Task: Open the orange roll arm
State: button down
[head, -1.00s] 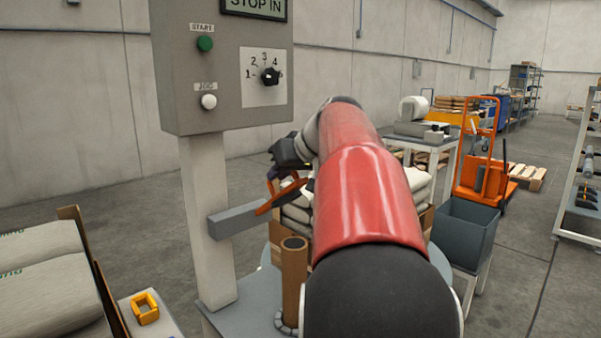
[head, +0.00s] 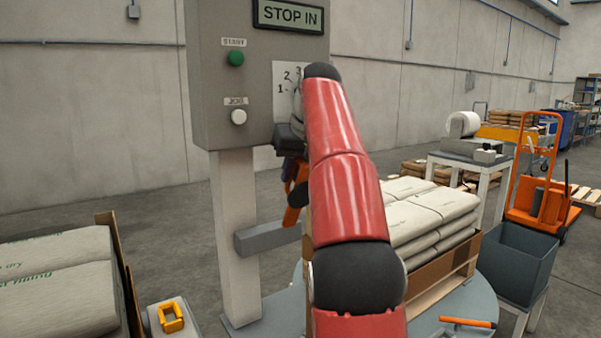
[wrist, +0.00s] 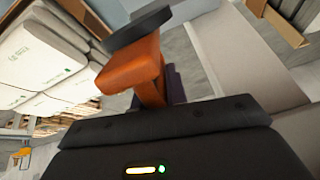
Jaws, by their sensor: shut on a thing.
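The orange roll arm (head: 294,206) shows beside the end of the grey bracket (head: 266,238) on the machine column. My gripper (head: 291,172) is shut on it, mostly hidden behind my red arm. In the wrist view the orange roll arm (wrist: 132,72) rises from between the dark fingers, with a dark finger part across its upper end. Its hinge and the far end of the bracket are hidden behind my arm in the head view.
A control box (head: 232,75) with a STOP IN display stands above the bracket. Stacked bags (head: 430,212) sit on a round turntable (head: 478,300) with an orange-handled item (head: 467,322). A grey bin (head: 512,262) stands at right. A yellow clamp-like piece (head: 171,317) lies front left.

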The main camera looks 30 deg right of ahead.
jog(key=shift+f, duration=0.1)
dwell(0.3)
jog(key=c, duration=1.5)
grip_release()
jog(key=shift+a, duration=0.1)
jog(key=shift+o, duration=0.2)
jog(key=shift+v, duration=1.4)
jog(key=s+d+b, duration=0.1)
jog(key=s+b, duration=0.3)
jog(key=s, duration=0.8)
